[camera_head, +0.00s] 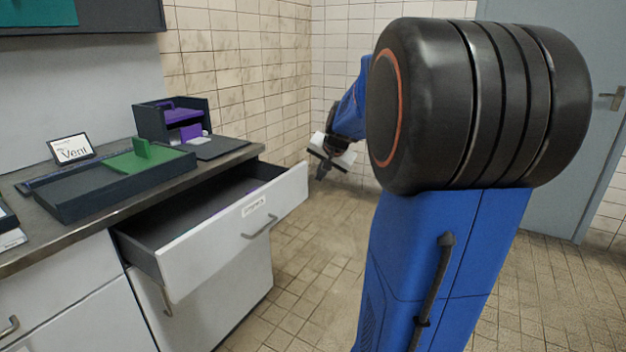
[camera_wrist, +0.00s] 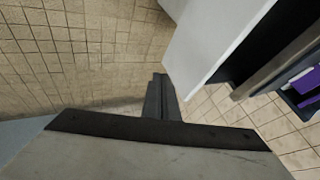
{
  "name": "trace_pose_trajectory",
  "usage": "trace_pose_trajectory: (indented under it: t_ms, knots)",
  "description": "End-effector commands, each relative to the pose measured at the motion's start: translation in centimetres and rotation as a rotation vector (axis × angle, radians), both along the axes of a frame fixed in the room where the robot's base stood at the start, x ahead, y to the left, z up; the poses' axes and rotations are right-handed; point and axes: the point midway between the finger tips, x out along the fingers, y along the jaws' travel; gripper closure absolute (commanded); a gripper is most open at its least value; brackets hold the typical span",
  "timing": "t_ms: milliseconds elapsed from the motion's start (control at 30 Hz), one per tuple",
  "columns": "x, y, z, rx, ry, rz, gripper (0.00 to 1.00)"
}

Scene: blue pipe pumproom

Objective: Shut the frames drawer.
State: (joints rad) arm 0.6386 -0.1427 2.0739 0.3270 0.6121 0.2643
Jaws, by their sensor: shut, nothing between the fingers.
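The frames drawer (camera_head: 225,235) is pulled well out of the cabinet under the counter. It has a white front with a small label (camera_head: 253,206), a bar handle (camera_head: 260,228) and a dark inside with something purple at the far end. My gripper (camera_head: 321,170) is past the far right end of the drawer front, apart from it in the head view. In the wrist view my gripper (camera_wrist: 160,92) has its fingers together and empty. The white drawer front (camera_wrist: 222,38) is just right of the fingertips there; I cannot tell the exact gap.
On the counter (camera_head: 110,211) are a dark tray (camera_head: 115,186) with a green block, a sign (camera_head: 71,149) and a dark organizer (camera_head: 150,120) with purple pieces. A tiled wall (camera_head: 240,70) stands behind. The tiled floor (camera_head: 310,270) before the drawer is clear.

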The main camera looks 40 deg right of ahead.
Motion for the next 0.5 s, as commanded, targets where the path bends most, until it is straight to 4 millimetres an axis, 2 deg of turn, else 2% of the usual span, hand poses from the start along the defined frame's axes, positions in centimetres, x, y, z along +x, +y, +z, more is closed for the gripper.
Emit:
trace_pose_trajectory:
  t_ms: [500]
  knots:
    - [4.9, -1.6, -7.1, 0.001, 0.004, 0.002, 1.0]
